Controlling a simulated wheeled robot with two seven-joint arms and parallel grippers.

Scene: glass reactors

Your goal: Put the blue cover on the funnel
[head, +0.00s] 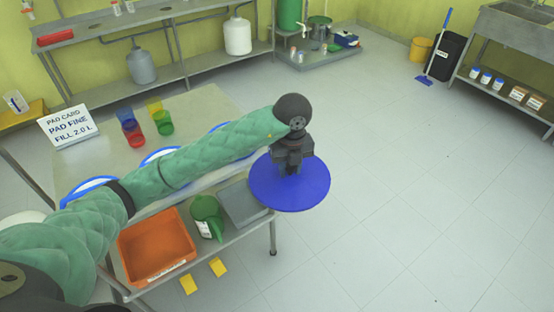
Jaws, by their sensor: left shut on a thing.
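The blue cover (305,195) is a flat round disc. My left gripper (290,170) is shut on it near its middle and holds it just past the right end of the steel table (205,103), with floor below. The cover looks roughly level. Several white round things with blue rims (92,186) are on the table, partly hidden by my left arm; I cannot tell whether one is the funnel. My right gripper is not in view.
Red, blue, yellow and green cups (163,123) and a sign card (68,125) stand on the table. The lower shelf bears an orange bin (155,248), a green jug (206,216) and a grey tray (241,203). The floor to the right is clear.

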